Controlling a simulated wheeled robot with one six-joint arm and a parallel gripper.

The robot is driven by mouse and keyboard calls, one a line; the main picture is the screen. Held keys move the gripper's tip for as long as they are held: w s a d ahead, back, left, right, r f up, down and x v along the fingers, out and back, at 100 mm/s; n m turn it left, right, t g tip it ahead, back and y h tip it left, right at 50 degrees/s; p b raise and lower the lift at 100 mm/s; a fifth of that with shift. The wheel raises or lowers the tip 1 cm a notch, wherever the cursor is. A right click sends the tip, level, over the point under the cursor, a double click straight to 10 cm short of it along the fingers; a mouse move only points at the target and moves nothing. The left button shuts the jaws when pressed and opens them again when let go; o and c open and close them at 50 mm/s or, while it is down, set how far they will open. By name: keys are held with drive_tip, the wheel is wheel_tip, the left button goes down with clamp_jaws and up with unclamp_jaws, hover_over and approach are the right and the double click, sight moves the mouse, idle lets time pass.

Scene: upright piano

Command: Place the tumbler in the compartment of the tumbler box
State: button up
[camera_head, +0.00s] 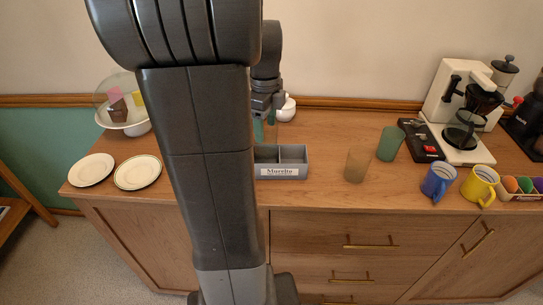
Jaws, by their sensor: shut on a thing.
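The grey tumbler box (283,172) stands on the sideboard, with a white label reading roughly "Murelto" on its front. A divider and open compartments show; its left part is hidden behind my arm. My gripper (267,112) points down above the back of the box and is shut on a tumbler (258,130). This tumbler looks greenish and see-through, and is partly hidden by my arm and gripper. I cannot tell whether its bottom is inside a compartment. A brown tumbler (357,166) and a green tumbler (390,144) stand to the right of the box.
Two white plates (92,170) and a domed cake stand (124,118) are at the left. A white pot (288,108) is behind the gripper. A coffee machine (460,128), blue mug (438,183) and yellow mug (480,187) are at the right. Wood is clear between box and brown tumbler.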

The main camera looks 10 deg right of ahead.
sight(266, 144)
wheel_tip(266, 144, down, 7)
drive_tip(key=shift+r, duration=0.15)
idle(0.4)
drive_tip(key=o, duration=1.4)
wheel_tip(266, 144, up, 12)
